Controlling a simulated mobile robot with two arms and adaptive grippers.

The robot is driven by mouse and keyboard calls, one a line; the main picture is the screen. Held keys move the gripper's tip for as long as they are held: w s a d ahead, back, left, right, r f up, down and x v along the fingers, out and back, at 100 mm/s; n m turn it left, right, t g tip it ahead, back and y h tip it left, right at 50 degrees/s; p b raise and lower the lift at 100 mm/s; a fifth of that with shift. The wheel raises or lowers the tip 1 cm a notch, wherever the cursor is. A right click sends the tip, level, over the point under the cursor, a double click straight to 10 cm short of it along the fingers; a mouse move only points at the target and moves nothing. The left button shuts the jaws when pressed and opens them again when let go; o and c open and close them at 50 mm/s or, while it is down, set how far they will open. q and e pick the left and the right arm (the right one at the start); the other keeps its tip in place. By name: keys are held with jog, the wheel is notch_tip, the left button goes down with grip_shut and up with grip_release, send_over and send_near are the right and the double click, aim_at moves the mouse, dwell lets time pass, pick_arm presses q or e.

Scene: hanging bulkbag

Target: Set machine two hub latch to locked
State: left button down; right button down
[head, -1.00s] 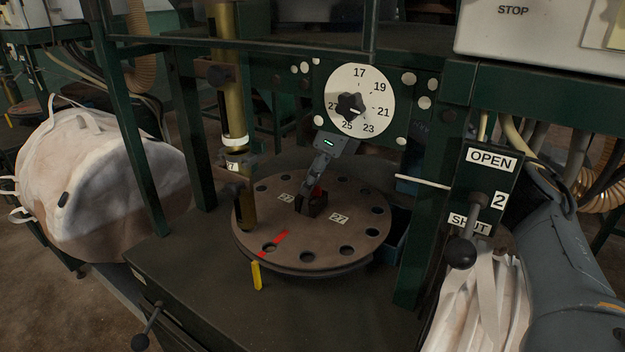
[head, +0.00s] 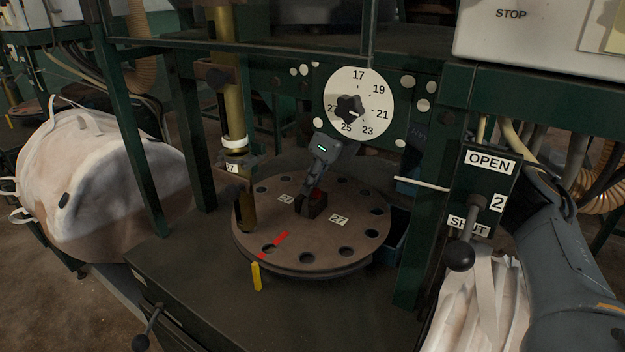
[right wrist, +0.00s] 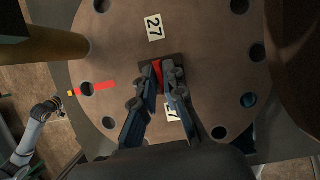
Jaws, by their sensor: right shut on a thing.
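Beside the lever panel marked 2 (head: 498,202), a brown round turntable (head: 350,239) with a ring of holes has a dark hub block with a red latch (head: 317,197) at its middle. My right gripper (head: 308,196) comes down onto the hub and is shut on the red latch. In the right wrist view the fingers (right wrist: 160,78) close around the red piece (right wrist: 157,70). They hide much of the latch, so its exact setting is unclear. A light grey jointed arm, seemingly my left, shows at the lower left there, its gripper (right wrist: 52,106) too small to read.
A brass post (head: 238,120) stands at the turntable's left edge. A numbered dial (head: 346,82) is behind the hub. Pale bags hang left (head: 105,190) and lower right.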

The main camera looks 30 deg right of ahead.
jog(key=shift+m, duration=0.4)
jog(key=c, duration=1.4)
grip_release()
jog(key=shift+s+r, duration=0.1)
jog(key=shift+r, duration=0.1)
jog(key=s+d, duration=0.2)
jog(key=s, duration=0.1)
jog(key=s+d, duration=0.2)
jog(key=s, duration=0.2)
jog(key=s+d, duration=0.2)
jog(key=s, duration=0.1)
jog(key=shift+s+r, duration=0.35)
jog(key=shift+s, duration=0.05)
